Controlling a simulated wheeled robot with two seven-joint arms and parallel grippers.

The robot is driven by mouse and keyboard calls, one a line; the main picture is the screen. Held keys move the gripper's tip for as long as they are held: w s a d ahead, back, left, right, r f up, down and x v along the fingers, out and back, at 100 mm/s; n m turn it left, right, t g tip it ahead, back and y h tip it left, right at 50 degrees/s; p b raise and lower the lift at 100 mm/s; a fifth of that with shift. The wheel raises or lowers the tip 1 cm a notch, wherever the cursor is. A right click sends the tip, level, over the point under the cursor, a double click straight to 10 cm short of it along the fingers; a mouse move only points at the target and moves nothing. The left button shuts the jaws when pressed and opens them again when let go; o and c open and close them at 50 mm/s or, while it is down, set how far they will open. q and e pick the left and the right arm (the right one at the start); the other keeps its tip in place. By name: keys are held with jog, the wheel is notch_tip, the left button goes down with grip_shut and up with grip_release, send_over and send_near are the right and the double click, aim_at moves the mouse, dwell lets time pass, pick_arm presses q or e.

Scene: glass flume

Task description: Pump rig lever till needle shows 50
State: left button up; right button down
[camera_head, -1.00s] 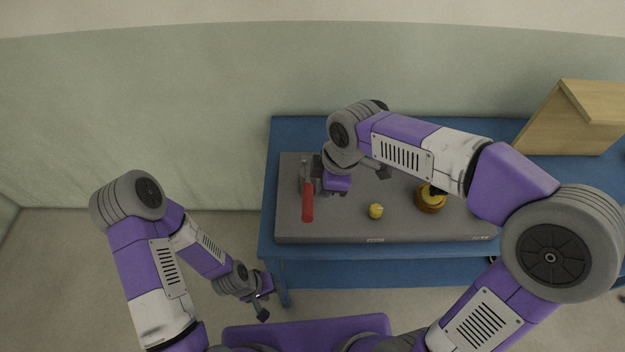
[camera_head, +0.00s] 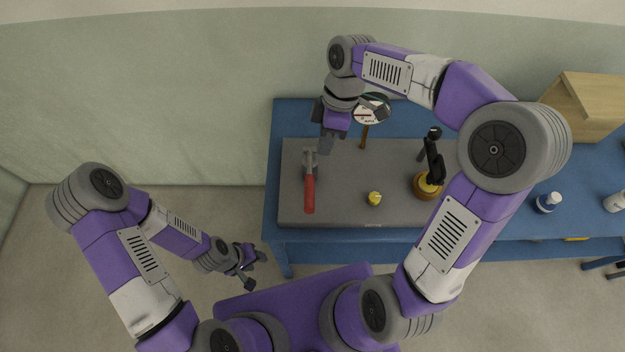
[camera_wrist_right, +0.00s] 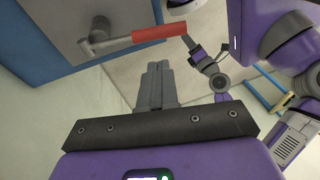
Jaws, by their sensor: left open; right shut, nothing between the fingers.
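The rig is a grey board (camera_head: 330,215) on a blue table. Its lever has a red handle (camera_head: 309,194) on a grey arm at the board's left side, pointing to the front. The lever also shows in the right wrist view (camera_wrist_right: 158,33). A round white gauge (camera_head: 371,110) stands at the back on a brown stem; my right arm partly covers it and its needle is too small to read. My right gripper (camera_head: 326,147) is shut and empty, above the board just behind and right of the lever, apart from the handle. My left gripper (camera_head: 254,267) is open and empty, in front of the table.
The floor left of the table is clear.

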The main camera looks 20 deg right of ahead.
aim_at(311, 191)
pick_arm(q)
jog(key=shift+f+b, duration=0.35)
jog(key=shift+f, duration=0.05)
pick_arm(e)
jog(key=x, duration=1.3)
jog(key=shift+f, duration=0.3)
pick_arm(q)
jog(key=shift+f, duration=0.15)
pick_arm(e)
jog(key=shift+s+a, duration=0.1)
